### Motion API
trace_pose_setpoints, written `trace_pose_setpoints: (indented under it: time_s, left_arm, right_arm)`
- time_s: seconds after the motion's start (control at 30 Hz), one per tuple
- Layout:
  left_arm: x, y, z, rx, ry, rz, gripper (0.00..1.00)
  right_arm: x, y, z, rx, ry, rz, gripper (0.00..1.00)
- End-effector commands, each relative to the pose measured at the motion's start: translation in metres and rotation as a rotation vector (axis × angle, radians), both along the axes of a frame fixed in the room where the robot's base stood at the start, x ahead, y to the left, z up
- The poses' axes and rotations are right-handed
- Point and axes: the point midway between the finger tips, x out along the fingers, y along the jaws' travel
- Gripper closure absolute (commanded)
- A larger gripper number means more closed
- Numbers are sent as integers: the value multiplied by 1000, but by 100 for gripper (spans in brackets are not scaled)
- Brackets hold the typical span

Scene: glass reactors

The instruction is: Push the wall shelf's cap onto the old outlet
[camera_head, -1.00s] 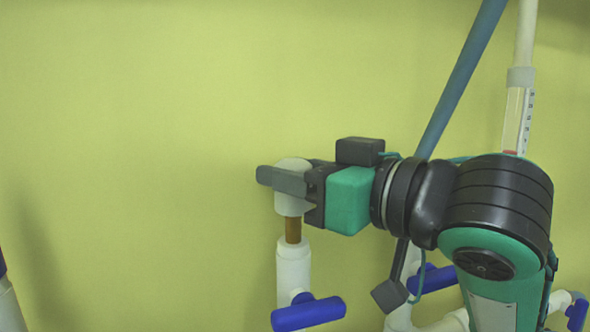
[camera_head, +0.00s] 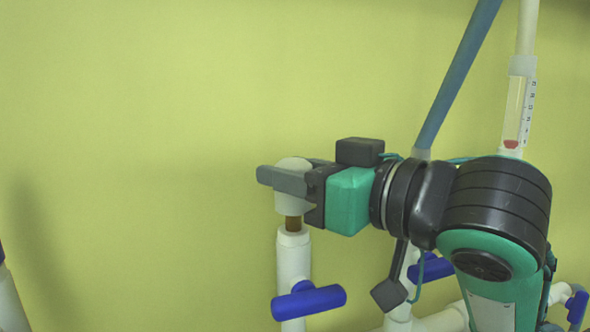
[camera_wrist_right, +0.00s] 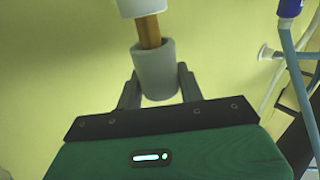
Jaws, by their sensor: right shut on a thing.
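The white cap (camera_head: 287,204) is upright in my right gripper (camera_head: 284,181), whose fingers are shut around its sides. Below it stands the old outlet, a white vertical pipe (camera_head: 293,258) with a blue valve handle (camera_head: 309,302). A short brown stub (camera_head: 293,223) shows between the cap's lower rim and the pipe's top. In the right wrist view the cap (camera_wrist_right: 156,75) sits between the two fingers, and the brown stub (camera_wrist_right: 149,33) runs from its mouth to the white pipe end (camera_wrist_right: 142,7). How deep the stub sits inside the cap is hidden. My left gripper is not in view.
A blue-grey slanted tube (camera_head: 458,82) and a clear graduated tube (camera_head: 518,105) with a red mark stand behind my right arm. More white pipes with blue handles (camera_head: 433,267) lie at lower right. The yellow-green wall is bare at left.

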Motion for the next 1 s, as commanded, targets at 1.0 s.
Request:
trace_pose_setpoints:
  time_s: [1.0]
  left_arm:
    - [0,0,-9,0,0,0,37]
  right_arm:
    - [0,0,-15,0,0,0,86]
